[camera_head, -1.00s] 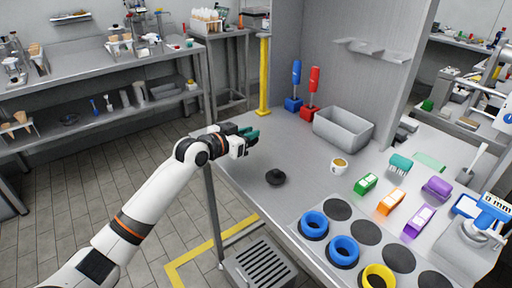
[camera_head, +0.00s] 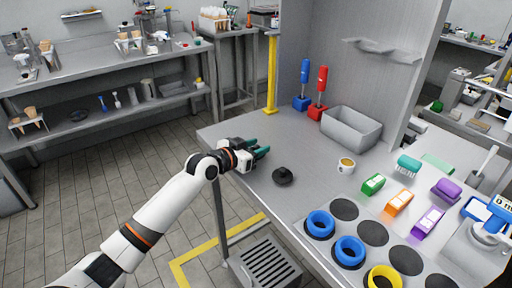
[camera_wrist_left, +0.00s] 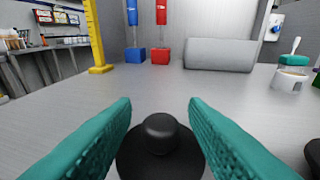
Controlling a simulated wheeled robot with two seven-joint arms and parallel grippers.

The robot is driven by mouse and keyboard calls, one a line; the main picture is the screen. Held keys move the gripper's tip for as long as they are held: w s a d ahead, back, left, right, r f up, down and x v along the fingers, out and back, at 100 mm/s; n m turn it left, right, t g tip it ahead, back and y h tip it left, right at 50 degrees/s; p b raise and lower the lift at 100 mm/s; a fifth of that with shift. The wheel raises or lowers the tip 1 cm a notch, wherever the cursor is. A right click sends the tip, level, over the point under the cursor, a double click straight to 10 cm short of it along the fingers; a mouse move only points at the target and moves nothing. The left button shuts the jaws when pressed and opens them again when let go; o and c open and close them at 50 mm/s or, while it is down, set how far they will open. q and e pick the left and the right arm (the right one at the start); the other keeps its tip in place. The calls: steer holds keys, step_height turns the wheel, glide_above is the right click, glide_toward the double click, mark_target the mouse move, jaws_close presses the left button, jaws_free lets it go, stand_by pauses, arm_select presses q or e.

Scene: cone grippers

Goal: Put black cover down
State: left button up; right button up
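The black cover (camera_head: 283,176), a flat disc with a round knob, lies on the grey counter (camera_head: 262,205) near its left edge. My left gripper (camera_head: 264,148) has teal fingers and is at the counter's left edge, behind and left of the cover in the head view. In the left wrist view the fingers (camera_wrist_left: 160,112) are spread apart, with the cover's knob (camera_wrist_left: 160,130) showing between and beyond them. Nothing is held, and the fingers appear not to touch the cover. My right gripper is not in view.
A white cup (camera_head: 346,166) stands right of the cover. A grey bin (camera_head: 351,129) and the blue (camera_head: 304,87) and red (camera_head: 318,92) upright tools stand at the back. Blue rings (camera_head: 320,225) sit at the front. The counter around the cover is clear.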

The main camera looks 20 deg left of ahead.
arm_select(q)
steer(key=shift+r, duration=0.1)
steer(key=v, duration=1.2)
steer(key=shift+s, duration=0.1)
